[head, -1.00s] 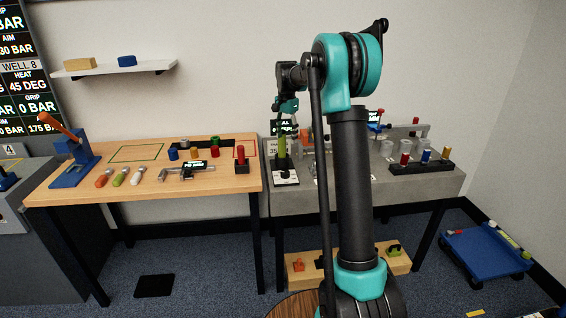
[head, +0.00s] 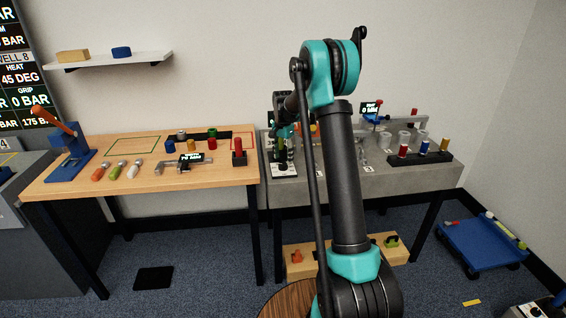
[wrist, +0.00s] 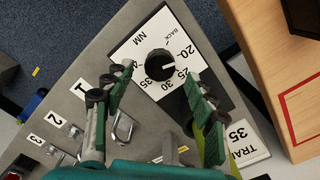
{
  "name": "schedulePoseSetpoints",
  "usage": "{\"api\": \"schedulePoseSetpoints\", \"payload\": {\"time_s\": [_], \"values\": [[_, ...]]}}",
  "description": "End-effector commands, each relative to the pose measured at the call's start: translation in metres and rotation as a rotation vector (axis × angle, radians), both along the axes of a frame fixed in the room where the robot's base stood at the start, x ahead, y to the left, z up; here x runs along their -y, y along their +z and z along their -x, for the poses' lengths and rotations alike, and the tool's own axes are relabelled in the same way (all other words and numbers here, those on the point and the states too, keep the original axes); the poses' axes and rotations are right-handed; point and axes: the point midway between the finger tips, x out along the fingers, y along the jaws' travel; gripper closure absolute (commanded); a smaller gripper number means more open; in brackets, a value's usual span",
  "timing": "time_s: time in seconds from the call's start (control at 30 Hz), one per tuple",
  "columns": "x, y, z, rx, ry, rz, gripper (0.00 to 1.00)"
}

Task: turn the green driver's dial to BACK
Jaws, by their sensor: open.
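The dial (wrist: 160,64) is a round black knob on a white plate (wrist: 128,60) printed BACK, NM and numbers. Its white mark points toward 25; BACK is printed above right of the knob. My gripper (wrist: 156,86) is open, with one finger to each side, just short of the knob in the wrist view; I see no contact. A yellow-green part (wrist: 216,132), probably the green driver, is partly hidden behind the right finger. In the head view my gripper (head: 284,134) is over the driver's stand (head: 285,171) and covers much of the driver.
The stand is on the grey bench (head: 345,193), near the wooden table (head: 225,190). A metal hook (wrist: 122,128) and numbered places lie beside the plate. A black rack with coloured pegs (head: 420,160) stands farther right.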

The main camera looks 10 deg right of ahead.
Motion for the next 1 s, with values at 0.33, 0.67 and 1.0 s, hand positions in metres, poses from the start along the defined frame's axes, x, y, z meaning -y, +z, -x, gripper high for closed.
{"api": "schedulePoseSetpoints", "payload": {"time_s": [0.33, 0.67, 1.0], "values": [[0.000, -0.027, 0.000, 0.000, 0.000, 0.000, 0.44], [0.000, -0.027, 0.000, 0.000, 0.000, 0.000, 0.55], [0.000, -0.027, 0.000, 0.000, 0.000, 0.000, 0.94]]}}
